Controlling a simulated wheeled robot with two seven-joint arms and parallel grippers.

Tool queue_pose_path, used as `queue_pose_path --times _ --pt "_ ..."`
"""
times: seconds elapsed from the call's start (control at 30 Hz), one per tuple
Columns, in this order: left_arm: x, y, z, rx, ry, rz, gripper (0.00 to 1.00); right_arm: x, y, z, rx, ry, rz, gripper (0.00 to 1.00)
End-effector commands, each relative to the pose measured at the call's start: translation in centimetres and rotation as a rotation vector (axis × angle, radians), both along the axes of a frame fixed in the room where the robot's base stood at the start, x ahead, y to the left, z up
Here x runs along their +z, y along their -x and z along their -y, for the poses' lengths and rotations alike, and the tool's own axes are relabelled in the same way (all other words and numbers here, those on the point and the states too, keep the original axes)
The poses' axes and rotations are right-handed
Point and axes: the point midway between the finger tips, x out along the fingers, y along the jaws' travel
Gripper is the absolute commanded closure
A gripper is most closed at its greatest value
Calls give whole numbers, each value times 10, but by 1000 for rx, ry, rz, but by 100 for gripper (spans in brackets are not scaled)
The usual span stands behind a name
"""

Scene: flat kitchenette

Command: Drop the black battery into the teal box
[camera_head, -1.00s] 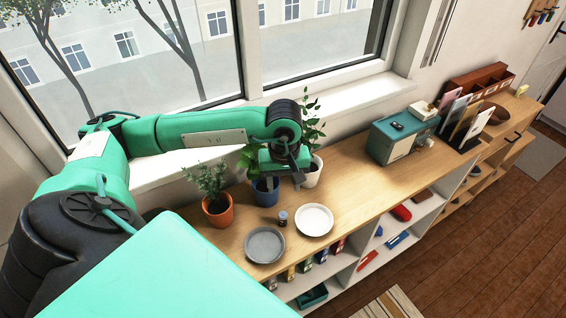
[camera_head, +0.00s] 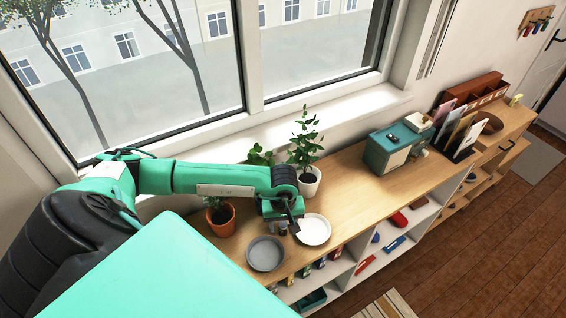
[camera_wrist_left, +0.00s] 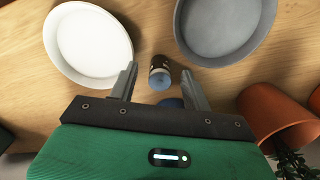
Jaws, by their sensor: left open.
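The black battery (camera_wrist_left: 160,66), a small dark upright cylinder with a bluish end, stands on the wooden counter between a white plate and a grey plate. My left gripper (camera_wrist_left: 159,74) is open, with its two fingers on either side of the battery in the wrist view; I cannot tell whether they touch it. In the head view the left gripper (camera_head: 287,222) is low over the counter and mostly hides the battery. A teal box (camera_head: 312,299) sits in the low shelf below the counter; its inside is mostly hidden. My right gripper is out of view.
The white plate (camera_head: 313,230) and grey plate (camera_head: 265,254) flank the gripper closely. An orange plant pot (camera_head: 219,222) and a white plant pot (camera_head: 309,182) stand near. A teal-and-white cabinet (camera_head: 392,148) stands farther right. Counter between it and the white plate is clear.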

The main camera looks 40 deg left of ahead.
Motion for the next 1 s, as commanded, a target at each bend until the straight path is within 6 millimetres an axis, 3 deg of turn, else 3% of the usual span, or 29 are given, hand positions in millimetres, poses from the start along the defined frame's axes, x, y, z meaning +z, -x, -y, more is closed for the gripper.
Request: queue_pose_path --times 0.27,0.5,0.83,1.0 --pt "-4 0 0 0 0 0 53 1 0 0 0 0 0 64" --pt "-3 0 0 0 0 0 100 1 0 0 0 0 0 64" --pt "-1 0 0 0 0 1 100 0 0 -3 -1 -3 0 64" --pt "12 -1 0 -1 1 3 100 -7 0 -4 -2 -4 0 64"
